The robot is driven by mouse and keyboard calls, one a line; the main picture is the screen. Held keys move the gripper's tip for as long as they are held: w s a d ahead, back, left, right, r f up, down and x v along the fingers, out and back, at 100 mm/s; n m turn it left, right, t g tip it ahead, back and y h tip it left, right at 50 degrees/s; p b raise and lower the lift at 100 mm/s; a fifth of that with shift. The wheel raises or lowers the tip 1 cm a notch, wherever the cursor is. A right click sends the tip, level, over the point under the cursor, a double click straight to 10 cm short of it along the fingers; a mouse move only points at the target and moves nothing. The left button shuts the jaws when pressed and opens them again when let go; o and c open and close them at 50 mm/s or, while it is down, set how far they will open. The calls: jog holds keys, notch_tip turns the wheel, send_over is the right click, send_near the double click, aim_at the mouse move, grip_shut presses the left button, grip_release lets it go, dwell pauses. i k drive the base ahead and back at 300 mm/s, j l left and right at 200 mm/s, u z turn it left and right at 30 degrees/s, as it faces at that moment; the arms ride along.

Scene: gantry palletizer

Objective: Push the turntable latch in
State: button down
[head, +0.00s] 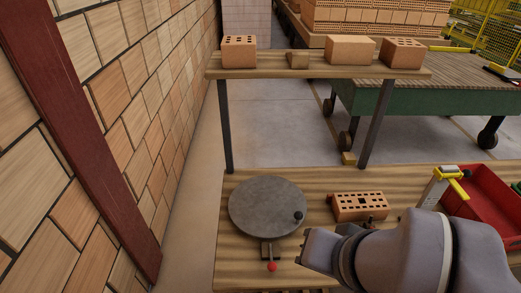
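The turntable (262,203) is a round grey disc on the wooden bench, with a dark knob (298,215) near its right edge. The latch (271,267) shows as a red ball at the near side of the disc, by a small dark bracket (267,248). A gap shows between the red ball and the bracket. My gripper (306,262) is low over the bench, to the right of the latch and apart from it. The wrist hides most of its fingers, so whether it is open does not show.
A perforated brick (360,206) lies right of the turntable. A yellow-handled tool (441,188) and a red bin (486,199) are farther right. A raised shelf (270,73) with several bricks stands behind. A brick wall (150,90) rises at the left.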

aim_at(272, 266)
jog(key=i+j+z, duration=0.1)
jog(key=j+z, duration=0.15)
jog(key=j, duration=0.3)
jog(key=i+j+z, duration=0.1)
jog(key=j+z, duration=0.15)
jog(key=j, duration=0.35)
jog(key=z, duration=0.3)
